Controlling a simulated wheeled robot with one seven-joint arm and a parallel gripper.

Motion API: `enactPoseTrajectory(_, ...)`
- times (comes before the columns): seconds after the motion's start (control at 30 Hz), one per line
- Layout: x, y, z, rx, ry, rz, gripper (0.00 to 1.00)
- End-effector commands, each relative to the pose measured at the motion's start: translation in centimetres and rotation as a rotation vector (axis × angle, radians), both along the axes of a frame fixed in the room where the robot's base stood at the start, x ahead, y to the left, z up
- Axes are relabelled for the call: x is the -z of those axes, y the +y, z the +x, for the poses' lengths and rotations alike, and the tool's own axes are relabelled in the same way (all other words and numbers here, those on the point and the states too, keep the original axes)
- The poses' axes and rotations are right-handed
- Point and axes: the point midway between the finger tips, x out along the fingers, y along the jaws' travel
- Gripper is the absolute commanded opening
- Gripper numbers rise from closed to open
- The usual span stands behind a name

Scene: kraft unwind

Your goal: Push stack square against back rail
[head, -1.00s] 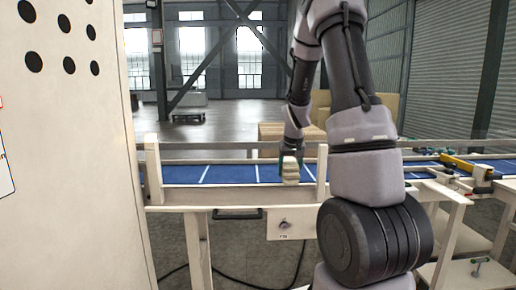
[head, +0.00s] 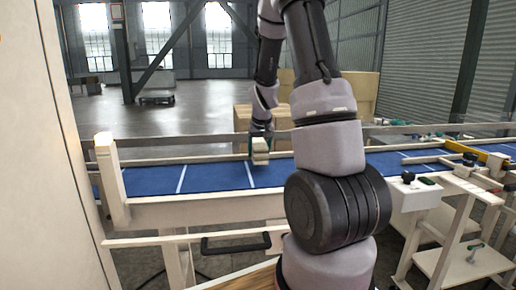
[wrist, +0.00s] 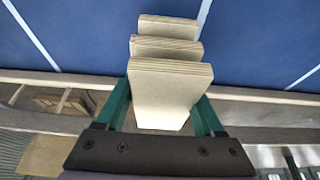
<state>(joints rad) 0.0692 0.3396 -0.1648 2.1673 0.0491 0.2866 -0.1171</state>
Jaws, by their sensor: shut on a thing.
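The stack (wrist: 170,85) is several pale tan slabs, seen in the wrist view between the green fingers of my gripper (wrist: 165,118). The slabs are staggered, with their far ends stepped rather than flush. My gripper is shut on the stack, one finger on each side. In the head view the stack (head: 260,150) is a small pale block at the end of my arm, over the blue belt (head: 215,178). I cannot tell whether it touches the belt. A pale rail (head: 190,160) runs along the belt's far side, close to the stack. My arm partly hides the belt.
White lines cross the belt. A pale post (head: 113,180) stands at the belt's left end, beside a large cream panel (head: 35,200). Clamps and a yellow bar (head: 460,158) sit on the right. Cardboard boxes (head: 255,118) stand behind the belt. The belt left of the stack is clear.

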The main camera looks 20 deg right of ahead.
Motion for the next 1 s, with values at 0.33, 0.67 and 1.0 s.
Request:
enactPoseTrajectory(0.33,2.6,0.0,-0.1,0.000,0.001,-0.001,0.14)
enactPoseTrajectory(0.67,3.5,0.0,0.0,-0.001,0.000,-0.001,0.14)
enactPoseTrajectory(1.0,3.5,0.0,0.0,-0.001,0.000,0.000,0.14)
